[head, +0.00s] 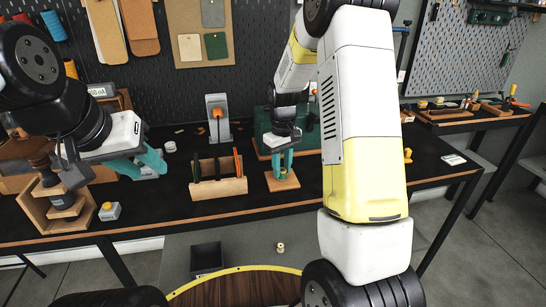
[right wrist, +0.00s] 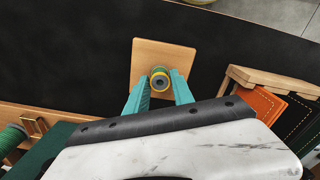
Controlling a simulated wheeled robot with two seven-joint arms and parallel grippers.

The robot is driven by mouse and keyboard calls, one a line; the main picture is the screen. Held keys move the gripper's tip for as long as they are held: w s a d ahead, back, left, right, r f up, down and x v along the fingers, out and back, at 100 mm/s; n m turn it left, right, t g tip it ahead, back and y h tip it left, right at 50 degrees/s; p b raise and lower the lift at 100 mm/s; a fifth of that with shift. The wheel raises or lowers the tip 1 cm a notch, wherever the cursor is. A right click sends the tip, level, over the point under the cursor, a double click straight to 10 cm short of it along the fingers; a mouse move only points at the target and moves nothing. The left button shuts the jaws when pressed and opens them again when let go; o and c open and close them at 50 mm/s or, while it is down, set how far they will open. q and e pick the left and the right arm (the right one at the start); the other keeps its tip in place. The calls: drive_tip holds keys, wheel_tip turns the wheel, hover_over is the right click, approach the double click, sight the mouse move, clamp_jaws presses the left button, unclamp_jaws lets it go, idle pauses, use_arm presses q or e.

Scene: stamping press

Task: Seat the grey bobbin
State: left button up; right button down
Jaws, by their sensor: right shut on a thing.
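A small round piece (right wrist: 160,80) with a grey middle and a yellow-green rim is between my right gripper's teal fingers in the right wrist view; I take it for the grey bobbin. My right gripper (head: 282,163) is shut on it, over a square wooden base (head: 284,184). That base (right wrist: 160,48) also shows in the wrist view. Whether the bobbin touches the base, or sits on a post, is hidden. My left gripper (head: 146,165) is over the bench's left part, beside the wooden box; its finger gap is not clear.
A wooden rack (head: 219,188) with upright leather pieces stands left of the base. An open wooden box (head: 62,222) and a grey-yellow button block (head: 109,211) are at the left. A black bin (head: 207,259) and a small beige spool (head: 281,248) are lower down in front.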

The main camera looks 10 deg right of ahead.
sight(282, 172)
drive_tip(key=c, duration=1)
unclamp_jaws()
drive_tip(key=shift+r, duration=3.9)
drive_tip(key=s+r+m+t+y, duration=0.2)
drive_tip(key=s+r+t, duration=0.1)
drive_tip(key=s+r, duration=0.9)
drive_tip(key=s+t, duration=0.1)
drive_tip(key=s, duration=0.3)
drive_tip(key=s+a+r+m+t, duration=0.1)
drive_tip(key=s, duration=0.3)
drive_tip(key=s+a+m+t, duration=0.1)
drive_tip(key=s, duration=0.3)
drive_tip(key=shift+s+a+r, duration=0.1)
drive_tip(key=shift+s+r, duration=0.05)
drive_tip(key=shift+r, duration=0.25)
